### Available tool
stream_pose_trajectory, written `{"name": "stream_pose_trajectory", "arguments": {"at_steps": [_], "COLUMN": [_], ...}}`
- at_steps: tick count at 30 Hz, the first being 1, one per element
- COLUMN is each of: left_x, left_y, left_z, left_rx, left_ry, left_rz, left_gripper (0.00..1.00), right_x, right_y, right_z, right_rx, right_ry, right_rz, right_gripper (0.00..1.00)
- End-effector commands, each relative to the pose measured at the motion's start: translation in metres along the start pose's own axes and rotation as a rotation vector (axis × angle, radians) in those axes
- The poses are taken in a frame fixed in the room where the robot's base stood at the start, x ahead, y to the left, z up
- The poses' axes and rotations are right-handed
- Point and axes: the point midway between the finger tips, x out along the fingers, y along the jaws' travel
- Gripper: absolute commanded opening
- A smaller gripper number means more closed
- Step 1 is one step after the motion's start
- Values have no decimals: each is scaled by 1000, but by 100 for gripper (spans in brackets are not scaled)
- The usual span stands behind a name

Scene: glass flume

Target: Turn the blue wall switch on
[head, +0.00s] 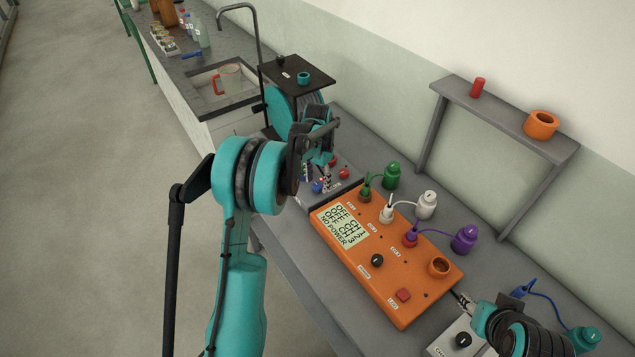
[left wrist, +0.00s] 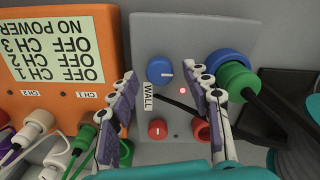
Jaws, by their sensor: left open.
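The blue wall switch (left wrist: 160,70) is a round blue knob on a grey panel (left wrist: 150,30), beside a label reading WALL. Its white mark points right in the left wrist view. My left gripper (left wrist: 163,76) is open, one finger on each side of the knob, with gaps showing; contact is not visible. In the head view the knob (head: 317,187) shows small beside my left gripper (head: 325,168), which partly hides the panel. My right gripper (head: 468,302) is at the lower right near the orange box; its jaws are unclear.
The orange box (head: 370,297) has a display reading NO POWER, with channels OFF. On the grey panel are a red knob (left wrist: 157,130), a small lit red light (left wrist: 182,91) and a blue-and-green plug (left wrist: 232,68). A grey shelf (head: 505,118) stands behind.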

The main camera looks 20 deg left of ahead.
Motion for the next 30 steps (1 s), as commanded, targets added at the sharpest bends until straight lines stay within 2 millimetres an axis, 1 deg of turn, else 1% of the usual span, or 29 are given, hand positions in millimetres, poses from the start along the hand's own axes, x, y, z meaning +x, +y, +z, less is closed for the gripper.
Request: {"name": "stream_pose_trajectory", "arguments": {"at_steps": [9, 12, 15, 20, 30], "left_x": [-68, -86, -99, -109, -110], "left_y": [0, 0, 0, 0, 0], "left_z": [0, 0, 0, 0, 0], "left_rx": [0, 0, 0, 0, 0], "left_ry": [0, 0, 0, 0, 0], "left_rz": [0, 0, 0, 0, 0], "left_gripper": [49, 49, 49, 49, 49], "right_x": [0, 0, 0, 0, 0], "right_y": [0, 0, 0, 0, 0], "right_z": [0, 0, 0, 0, 0], "right_rx": [0, 0, 0, 0, 0], "right_ry": [0, 0, 0, 0, 0], "right_rz": [0, 0, 0, 0, 0], "right_gripper": [40, 40, 40, 40, 40]}}
